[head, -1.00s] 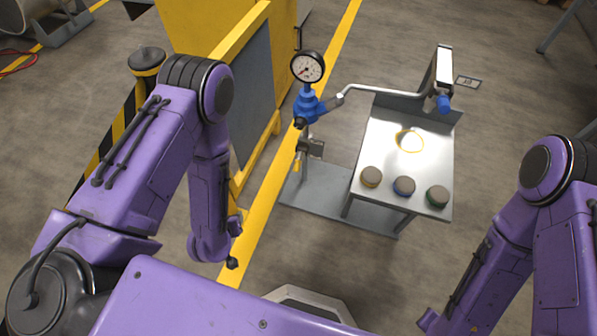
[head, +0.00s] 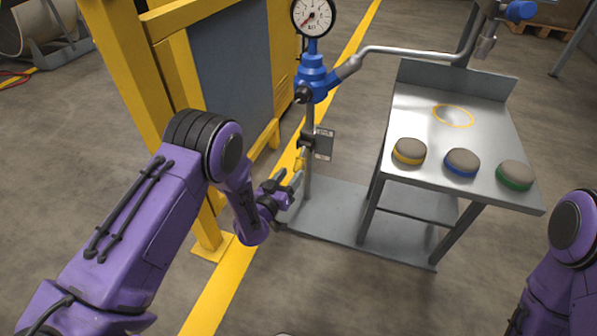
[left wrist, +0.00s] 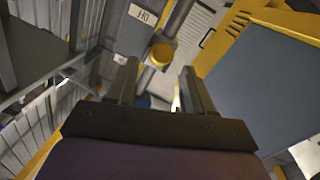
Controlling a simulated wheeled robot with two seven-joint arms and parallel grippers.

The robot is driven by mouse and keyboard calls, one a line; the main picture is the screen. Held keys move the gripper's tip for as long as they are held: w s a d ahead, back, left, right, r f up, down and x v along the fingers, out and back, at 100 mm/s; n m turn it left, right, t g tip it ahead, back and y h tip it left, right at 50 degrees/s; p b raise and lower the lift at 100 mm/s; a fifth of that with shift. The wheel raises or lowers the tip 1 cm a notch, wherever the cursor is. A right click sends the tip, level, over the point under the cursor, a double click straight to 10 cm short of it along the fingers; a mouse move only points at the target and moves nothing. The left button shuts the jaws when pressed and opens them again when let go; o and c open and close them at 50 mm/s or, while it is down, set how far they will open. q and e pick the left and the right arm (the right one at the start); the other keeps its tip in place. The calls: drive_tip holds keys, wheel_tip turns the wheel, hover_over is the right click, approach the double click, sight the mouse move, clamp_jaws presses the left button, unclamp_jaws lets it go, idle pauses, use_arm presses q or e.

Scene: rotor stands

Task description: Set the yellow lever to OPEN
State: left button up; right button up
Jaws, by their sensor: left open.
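The yellow lever (head: 299,160) hangs down from a small valve on the grey post, below the blue fitting. My left gripper (head: 288,182) is open and empty, just below the lever, with its fingers pointing up and right. In the left wrist view the lever's round yellow end (left wrist: 161,54) shows beyond the two fingertips (left wrist: 157,80), roughly midway between them, apart from both. A small label plate (head: 324,143) sits beside the valve; its lettering is too small to read in the head view. My right gripper is out of view.
A pressure gauge (head: 313,13) and blue fitting (head: 313,78) top the post, with a pipe (head: 410,50) running right. A metal table (head: 425,110) holds yellow, blue and green-rimmed pucks. A yellow frame (head: 130,80) stands close left of my left gripper.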

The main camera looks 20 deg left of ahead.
sight(294, 171)
use_arm(q)
drive_tip(key=w, duration=0.1)
drive_tip(key=w+b, duration=0.1)
drive_tip(key=w, duration=0.2)
drive_tip(key=shift+d+f, duration=0.25)
drive_tip(key=shift+d, duration=0.1)
drive_tip(key=shift+w+d+b, duration=0.15)
drive_tip(key=shift+w+b, duration=0.3)
drive_tip(key=shift+w, duration=0.05)
drive_tip(key=shift+w+r, duration=0.2)
drive_tip(key=shift+w, duration=0.3)
clamp_jaws()
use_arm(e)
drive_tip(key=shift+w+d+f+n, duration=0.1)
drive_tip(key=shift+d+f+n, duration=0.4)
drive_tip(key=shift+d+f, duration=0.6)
